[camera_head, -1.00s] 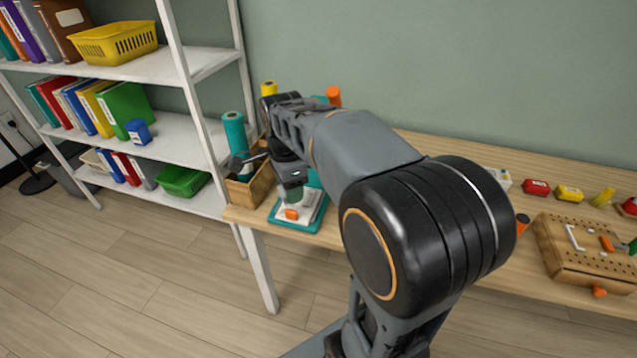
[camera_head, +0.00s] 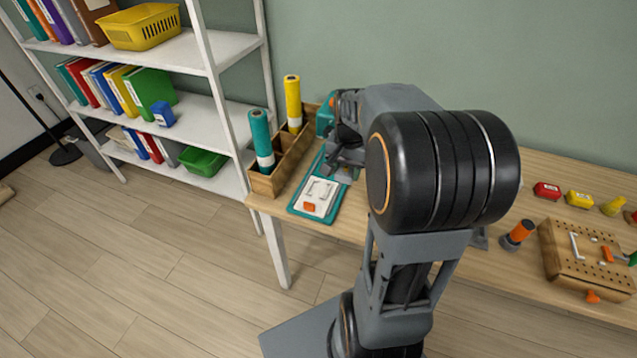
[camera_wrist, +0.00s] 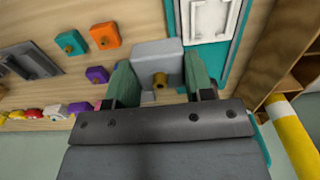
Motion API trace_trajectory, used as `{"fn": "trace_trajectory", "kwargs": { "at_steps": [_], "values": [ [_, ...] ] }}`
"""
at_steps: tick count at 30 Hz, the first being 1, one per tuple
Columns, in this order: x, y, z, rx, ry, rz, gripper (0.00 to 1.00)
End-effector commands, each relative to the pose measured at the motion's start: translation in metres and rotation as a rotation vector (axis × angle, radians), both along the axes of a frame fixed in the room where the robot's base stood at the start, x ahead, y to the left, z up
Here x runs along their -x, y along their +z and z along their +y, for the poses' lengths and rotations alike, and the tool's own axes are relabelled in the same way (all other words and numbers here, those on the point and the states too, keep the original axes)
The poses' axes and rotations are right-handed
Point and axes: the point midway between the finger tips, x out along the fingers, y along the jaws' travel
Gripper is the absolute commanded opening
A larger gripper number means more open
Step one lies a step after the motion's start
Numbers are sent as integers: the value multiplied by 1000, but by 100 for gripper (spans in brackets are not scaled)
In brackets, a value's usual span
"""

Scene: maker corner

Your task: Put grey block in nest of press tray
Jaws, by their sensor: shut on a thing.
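A light grey block (camera_wrist: 150,55) with a brass knob sits between the green-tipped fingers of my gripper (camera_wrist: 161,78) in the wrist view. My gripper is shut on it. The press tray has a teal base (camera_head: 297,203) and a white plate (camera_head: 325,190) with a raised rectangular outline and an orange piece (camera_head: 309,206). In the wrist view the white plate (camera_wrist: 211,18) is partly cut off at the top, to the right of the block.
A wooden box (camera_head: 265,184) with teal and yellow cylinders (camera_head: 293,100) stands left of the tray. Orange (camera_wrist: 105,35) and purple (camera_wrist: 97,75) knobbed blocks and a grey holder (camera_wrist: 30,65) lie on the table. A pegboard box (camera_head: 585,255) is far right.

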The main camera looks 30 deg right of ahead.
Motion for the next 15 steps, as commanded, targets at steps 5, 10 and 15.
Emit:
{"fn": "trace_trajectory", "kwargs": {
  "at_steps": [5, 10, 15],
  "values": [
    [-36, -26, 20, -1, 3, 5, 20],
    [-54, -50, 29, -1, 1, 4, 20],
    [-63, -61, 33, 0, -1, 0, 20]
  ]
}}
